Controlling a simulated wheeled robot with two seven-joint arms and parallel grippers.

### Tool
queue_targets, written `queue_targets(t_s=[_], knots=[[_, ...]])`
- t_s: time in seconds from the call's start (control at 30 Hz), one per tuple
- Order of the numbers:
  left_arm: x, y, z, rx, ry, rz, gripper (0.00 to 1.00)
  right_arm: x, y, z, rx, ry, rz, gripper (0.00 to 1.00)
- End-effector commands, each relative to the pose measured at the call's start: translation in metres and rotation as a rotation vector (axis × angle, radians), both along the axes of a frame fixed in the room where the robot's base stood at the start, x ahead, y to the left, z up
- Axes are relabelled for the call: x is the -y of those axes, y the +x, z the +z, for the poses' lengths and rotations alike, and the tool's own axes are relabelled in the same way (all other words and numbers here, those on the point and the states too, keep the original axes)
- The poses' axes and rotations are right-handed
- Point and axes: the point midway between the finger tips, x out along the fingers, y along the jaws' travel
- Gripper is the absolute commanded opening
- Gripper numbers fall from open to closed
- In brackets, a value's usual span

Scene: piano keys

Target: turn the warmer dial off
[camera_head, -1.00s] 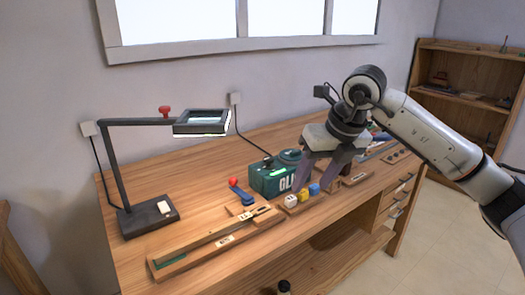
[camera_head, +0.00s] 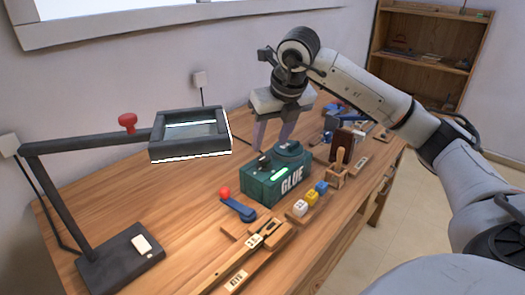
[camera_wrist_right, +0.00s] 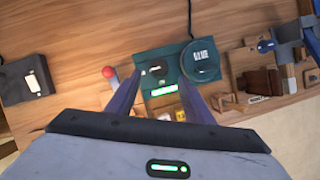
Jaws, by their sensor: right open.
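The glue warmer (camera_head: 262,188) is a green box marked GLUE on the bench, with a round pot lid (camera_head: 290,149) on top. Its lit green strip (camera_head: 279,173) also shows in the right wrist view (camera_wrist_right: 163,91). The black dial (camera_wrist_right: 155,69) sits on the warmer's top, left of the round lid in the right wrist view. My right gripper (camera_head: 272,139) is open and empty, pointing down above the warmer; in the wrist view its fingers (camera_wrist_right: 159,80) straddle the dial's area, apparently without touching it. My left gripper is out of view.
A black lamp (camera_head: 190,134) arches over the bench at left. A blue lever with a red knob (camera_head: 238,208) lies left of the warmer. Small white, yellow and blue blocks (camera_head: 311,197) stand in front. Wooden tools (camera_head: 341,160) crowd the right. The bench's left middle is clear.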

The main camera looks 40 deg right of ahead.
Motion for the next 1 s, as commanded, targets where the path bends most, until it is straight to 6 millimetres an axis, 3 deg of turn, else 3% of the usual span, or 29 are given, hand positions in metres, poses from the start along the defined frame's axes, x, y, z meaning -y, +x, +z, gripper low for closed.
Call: queue_targets(t_s=[0.1,0.3,0.73,1.0], knots=[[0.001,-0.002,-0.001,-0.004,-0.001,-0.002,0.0,0.003,0.008,-0.023,-0.004,0.001,0.0,0.47],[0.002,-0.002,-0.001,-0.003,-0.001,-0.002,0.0,0.005,0.019,-0.049,-0.002,0.001,0.0,0.47],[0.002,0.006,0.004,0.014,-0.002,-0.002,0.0,0.007,0.024,-0.06,0.0,0.001,0.001,0.47],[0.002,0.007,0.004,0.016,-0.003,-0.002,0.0,0.007,0.024,-0.06,0.0,0.001,0.001,0.07]])
